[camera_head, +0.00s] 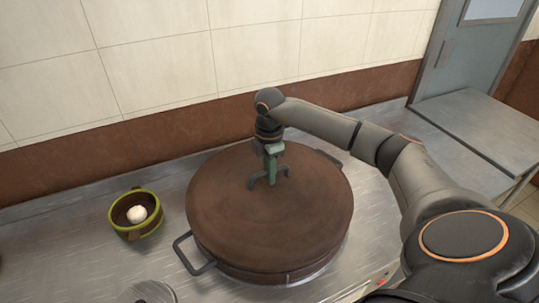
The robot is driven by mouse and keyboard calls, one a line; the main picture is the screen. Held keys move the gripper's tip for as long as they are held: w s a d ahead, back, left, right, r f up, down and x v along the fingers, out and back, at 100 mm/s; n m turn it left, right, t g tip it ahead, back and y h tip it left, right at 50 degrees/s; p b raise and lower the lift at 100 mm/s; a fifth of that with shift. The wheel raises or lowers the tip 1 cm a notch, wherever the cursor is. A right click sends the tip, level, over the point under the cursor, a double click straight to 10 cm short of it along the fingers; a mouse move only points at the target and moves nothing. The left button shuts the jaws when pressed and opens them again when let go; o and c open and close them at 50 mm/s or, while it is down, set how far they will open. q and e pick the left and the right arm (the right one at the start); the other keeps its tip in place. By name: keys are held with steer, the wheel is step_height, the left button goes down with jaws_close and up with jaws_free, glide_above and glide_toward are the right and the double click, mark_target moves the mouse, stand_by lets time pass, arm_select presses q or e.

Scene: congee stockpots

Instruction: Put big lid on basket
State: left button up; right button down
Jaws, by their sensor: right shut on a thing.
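The big lid (260,220) is a wide, round, dark brown disc. It lies on top of a large round vessel, likely the basket, whose side (287,276) and dark loop handle (190,254) show below the lid's edge. The lid hides the inside of the vessel. My right gripper (270,177) points down over the far part of the lid and is shut on the lid's handle (271,171), partly hidden by the fingers. My left gripper is not in view.
A small green-rimmed bowl (114,212) with a white item (137,214) in it stands left of the vessel on the metal counter (60,250). A tiled wall (150,60) is behind. A lower metal table (485,130) is at the right.

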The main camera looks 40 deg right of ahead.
steer(key=shift+f+b, duration=0.3)
steer(key=shift+f, duration=0.15)
steer(key=c, duration=1.1)
jaws_free()
step_height(320, 180, up, 9)
steer(key=p, duration=0.7)
steer(key=shift+f+p, duration=0.1)
steer(key=shift+p, duration=0.25)
steer(key=shift+r, duration=1.15)
